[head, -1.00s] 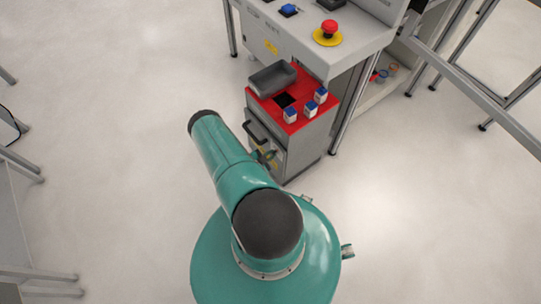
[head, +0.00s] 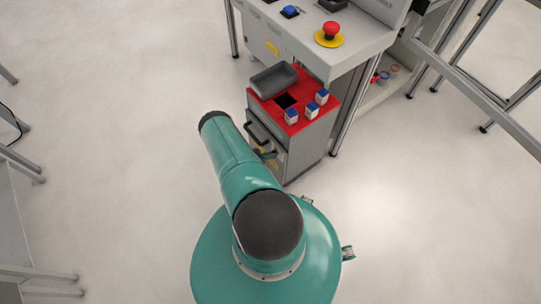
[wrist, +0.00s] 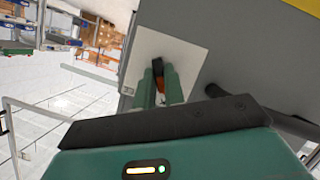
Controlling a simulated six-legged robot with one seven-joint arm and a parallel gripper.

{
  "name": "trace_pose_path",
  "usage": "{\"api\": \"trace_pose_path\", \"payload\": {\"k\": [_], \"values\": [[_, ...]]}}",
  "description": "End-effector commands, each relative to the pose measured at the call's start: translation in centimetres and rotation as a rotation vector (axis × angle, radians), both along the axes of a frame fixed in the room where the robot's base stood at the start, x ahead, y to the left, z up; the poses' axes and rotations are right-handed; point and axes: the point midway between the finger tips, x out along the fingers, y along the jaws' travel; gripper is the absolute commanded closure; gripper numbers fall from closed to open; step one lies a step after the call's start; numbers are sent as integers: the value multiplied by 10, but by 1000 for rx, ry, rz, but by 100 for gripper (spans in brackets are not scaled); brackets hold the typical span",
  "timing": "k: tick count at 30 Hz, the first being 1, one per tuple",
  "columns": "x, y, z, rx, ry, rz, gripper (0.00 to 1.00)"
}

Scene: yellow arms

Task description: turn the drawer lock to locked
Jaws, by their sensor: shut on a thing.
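The drawer lock shows in the wrist view as a small black and orange knob (wrist: 158,68) on a pale square plate (wrist: 185,50). My gripper (wrist: 160,82) has its two green fingers on either side of the knob and is shut on it. The fingers hide part of the knob, so its exact turn is hard to read. In the head view the grey drawer cabinet (head: 305,155) has a red top and a dark handle (head: 257,131) on its front. My arm hides much of the lower front there, and the lock is not clear.
A dark grey tray (head: 273,80) and several small blue-topped blocks (head: 312,110) stand on the cabinet's red top. A bench with a red emergency button (head: 330,29) stands behind. In the wrist view a dark bar (wrist: 235,97) is close right of the fingers. Floor to the left is open.

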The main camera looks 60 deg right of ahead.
Motion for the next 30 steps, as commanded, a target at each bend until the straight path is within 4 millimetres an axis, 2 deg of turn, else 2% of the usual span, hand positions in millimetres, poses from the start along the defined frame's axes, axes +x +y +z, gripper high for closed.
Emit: {"api": "trace_pose_path", "payload": {"k": [12, 29, 30], "values": [[1, -1, -1, 104, 202, 0, 100], [1, -1, -1, 121, 238, 2, 100], [1, -1, -1, 121, 238, 2, 87]]}}
